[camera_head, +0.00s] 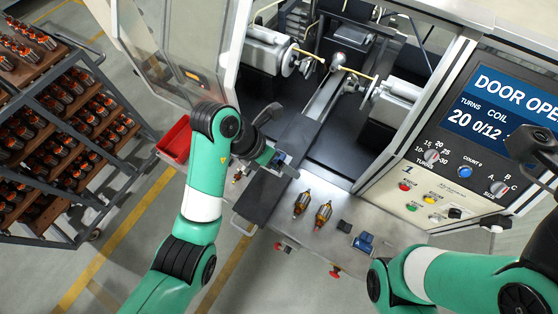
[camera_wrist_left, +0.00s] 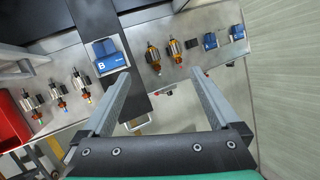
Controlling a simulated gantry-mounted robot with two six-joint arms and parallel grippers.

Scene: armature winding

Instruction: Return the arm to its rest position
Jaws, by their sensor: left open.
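My left arm reaches up from the bottom in the head view, with its gripper (camera_head: 284,168) over the machine's front shelf. In the left wrist view the left gripper (camera_wrist_left: 160,76) has its two fingers wide apart with nothing between them. Beyond the left finger a blue block marked B (camera_wrist_left: 108,56) sits on a dark strip, apart from the fingers. My right arm (camera_head: 440,272) is folded at the lower right of the head view. Its dark wrist part (camera_head: 530,146) shows at the right edge, but its gripper fingers are not visible.
Two copper-coloured armatures (camera_head: 301,203) lie on the shelf, beside a small black block (camera_head: 343,226) and blue blocks (camera_head: 363,243). A red bin (camera_head: 174,141), an armature rack (camera_head: 70,115) and the control panel (camera_head: 465,150) flank the space.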

